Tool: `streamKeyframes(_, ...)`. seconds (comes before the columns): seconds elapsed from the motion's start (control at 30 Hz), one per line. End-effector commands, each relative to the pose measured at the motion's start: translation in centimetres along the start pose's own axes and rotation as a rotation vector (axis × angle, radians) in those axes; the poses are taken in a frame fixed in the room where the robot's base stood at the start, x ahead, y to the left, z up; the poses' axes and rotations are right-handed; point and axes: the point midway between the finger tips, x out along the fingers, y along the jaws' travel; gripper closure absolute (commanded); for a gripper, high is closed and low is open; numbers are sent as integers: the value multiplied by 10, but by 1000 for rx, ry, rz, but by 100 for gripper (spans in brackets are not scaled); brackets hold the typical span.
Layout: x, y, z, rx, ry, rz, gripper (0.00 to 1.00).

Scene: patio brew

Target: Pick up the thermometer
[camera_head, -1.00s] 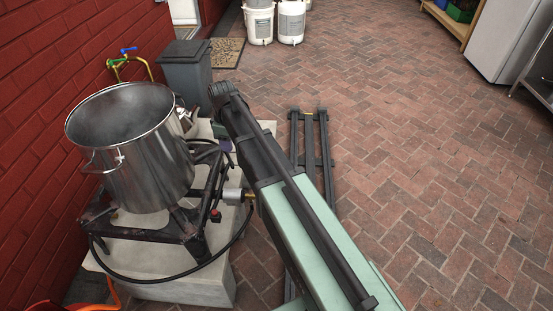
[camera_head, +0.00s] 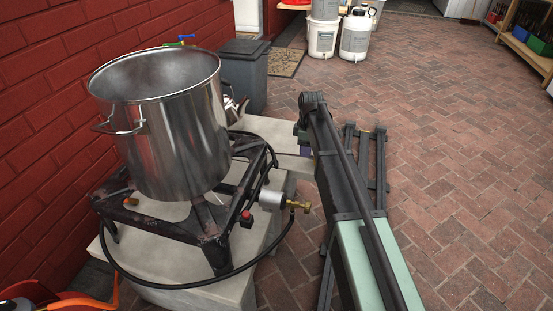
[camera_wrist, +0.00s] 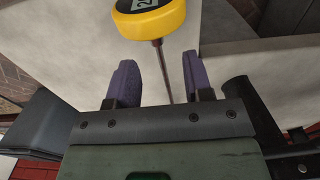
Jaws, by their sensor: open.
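The thermometer shows in the wrist view, with a round yellow-rimmed dial (camera_wrist: 150,18) at the top edge and a thin brown stem running down from it. The dial is partly cut off by the frame. My gripper (camera_wrist: 158,58) is open, with one purple finger on each side of the stem. The stem appears between the fingers, with a gap on both sides; its depth relative to the fingertips is hard to tell. In the head view my arm hides most of the gripper, and I cannot make out the thermometer.
A steel pot (camera_head: 170,125) stands on a dark burner frame (camera_head: 170,220) on a pale block (camera_head: 150,265), left of my arm. A black hose and brass fitting stick out near the arm. A kettle (camera_head: 235,107) and grey bin (camera_head: 243,75) stand behind. Brick paving at right is clear.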

Motion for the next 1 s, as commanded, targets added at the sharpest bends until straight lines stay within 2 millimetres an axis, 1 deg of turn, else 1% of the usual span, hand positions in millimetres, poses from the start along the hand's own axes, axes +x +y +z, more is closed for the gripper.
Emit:
streamKeyframes(0.03, 12, 0, 0, 0, 0, 0, 53)
streamKeyframes(0.2, 47, 1, -2, 0, 0, 0, 53)
streamKeyframes(0.27, 52, 1, -2, 0, 0, 0, 53)
streamKeyframes(0.47, 48, 1, -2, 0, 0, 0, 53)
streamKeyframes(0.5, 47, 1, -2, 0, 0, 0, 56)
streamKeyframes(0.57, 47, 1, -2, 0, 0, 0, 66)
streamKeyframes(0.7, 47, 1, -2, 0, 0, 0, 87)
streamKeyframes(0.8, 47, 1, -2, 0, 0, 0, 100)
streamKeyframes(1.0, 47, 1, -2, 0, 0, 0, 100)
